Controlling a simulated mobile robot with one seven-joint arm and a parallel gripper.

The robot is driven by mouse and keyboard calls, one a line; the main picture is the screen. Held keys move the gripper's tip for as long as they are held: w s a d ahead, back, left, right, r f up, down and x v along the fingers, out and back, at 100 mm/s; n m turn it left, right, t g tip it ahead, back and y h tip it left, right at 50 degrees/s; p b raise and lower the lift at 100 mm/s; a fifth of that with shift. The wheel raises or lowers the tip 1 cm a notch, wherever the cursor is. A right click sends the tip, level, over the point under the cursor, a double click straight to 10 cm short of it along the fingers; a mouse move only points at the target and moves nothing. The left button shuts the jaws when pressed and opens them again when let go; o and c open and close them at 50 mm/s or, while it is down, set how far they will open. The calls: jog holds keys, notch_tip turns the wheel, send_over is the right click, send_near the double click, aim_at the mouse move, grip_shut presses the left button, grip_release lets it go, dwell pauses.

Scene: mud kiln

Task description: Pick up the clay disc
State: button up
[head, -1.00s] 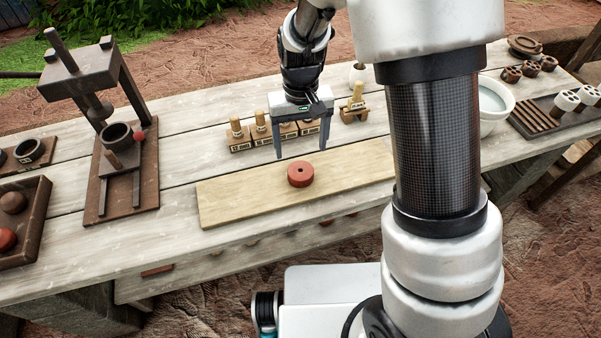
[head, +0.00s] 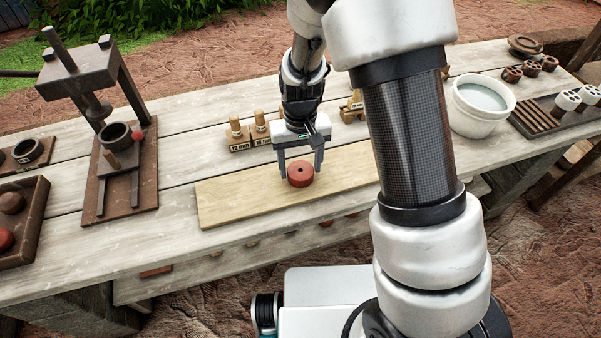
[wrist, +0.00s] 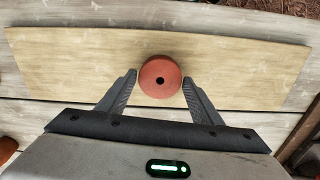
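The clay disc (head: 300,174) is a reddish-brown round piece with a small dark hole in its middle. It lies flat on a pale wooden board (head: 235,201) on the table. In the wrist view the disc (wrist: 160,77) lies just beyond and between the fingertips. My gripper (head: 301,173) is open and empty, with one finger on each side of the disc in the head view. In the wrist view a gap shows between the disc and each finger of the gripper (wrist: 160,81).
A press stand (head: 83,75) and a dark tray of clay balls (head: 40,222) stand to the left. Wooden blocks with pegs (head: 239,140) sit behind the board. A white bucket (head: 480,118) and a slotted dark tray (head: 540,122) are at right. The board around the disc is clear.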

aim_at(302, 172)
jog(key=c, duration=0.8)
jog(key=shift+r, duration=0.1)
jog(key=shift+r, duration=0.35)
notch_tip(302, 172, up, 9)
jog(key=p, duration=0.2)
jog(key=d+r+m+p, duration=0.1)
jog(key=d+r+p, duration=0.2)
jog(key=d, duration=0.3)
jog(key=d+r+m+p, duration=0.1)
jog(key=d+r+p, duration=0.2)
jog(key=d+p, duration=0.2)
jog(key=shift+w+d+r, duration=0.15)
jog(key=shift+d, duration=0.65)
